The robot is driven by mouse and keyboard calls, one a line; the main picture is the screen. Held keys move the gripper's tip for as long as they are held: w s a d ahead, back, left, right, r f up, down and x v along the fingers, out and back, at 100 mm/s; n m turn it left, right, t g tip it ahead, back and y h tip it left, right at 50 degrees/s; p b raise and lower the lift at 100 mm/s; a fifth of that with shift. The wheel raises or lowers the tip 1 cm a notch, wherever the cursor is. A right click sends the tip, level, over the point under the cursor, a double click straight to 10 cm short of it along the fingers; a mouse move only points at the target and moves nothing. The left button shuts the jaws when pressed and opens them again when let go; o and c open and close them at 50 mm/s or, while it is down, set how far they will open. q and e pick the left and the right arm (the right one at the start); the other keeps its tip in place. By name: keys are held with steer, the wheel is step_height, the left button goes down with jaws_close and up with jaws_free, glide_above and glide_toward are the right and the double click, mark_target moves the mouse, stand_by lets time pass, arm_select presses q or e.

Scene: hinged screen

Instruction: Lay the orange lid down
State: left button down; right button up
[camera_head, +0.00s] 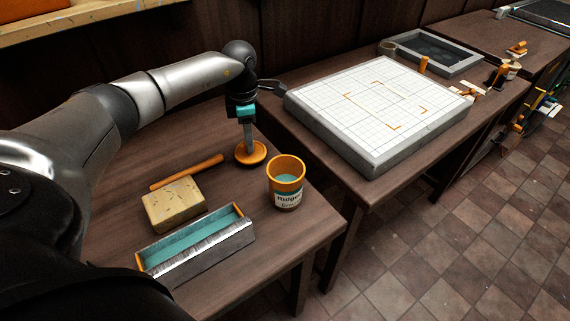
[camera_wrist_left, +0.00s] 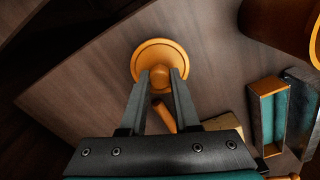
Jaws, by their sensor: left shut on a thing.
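The orange lid (camera_head: 251,154) is a round disc with a knob, at or just above the wooden table, left of and behind the orange tub. My left gripper (camera_head: 247,140) points down at it and is shut on its knob. In the left wrist view the lid (camera_wrist_left: 160,62) sits between the fingertips (camera_wrist_left: 161,75). Whether its underside touches the table cannot be told. The orange tub (camera_head: 286,184) stands upright and uncovered, with teal contents showing. My right gripper is not in view.
An orange stick (camera_head: 187,172), a yellowish block (camera_head: 173,205) and a tray with teal inside (camera_head: 196,244) lie on the near table. A white gridded board (camera_head: 376,108) covers much of the table to the right. Bare wood surrounds the lid's left side.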

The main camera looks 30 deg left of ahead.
arm_select(q)
steer(key=shift+f+b, duration=0.55)
steer(key=shift+f, duration=0.25)
steer(key=c, duration=0.6)
jaws_free()
steer(key=shift+o, duration=0.2)
steer(key=shift+r, duration=0.1)
step_height(320, 180, up, 15)
steer(key=p, duration=0.1)
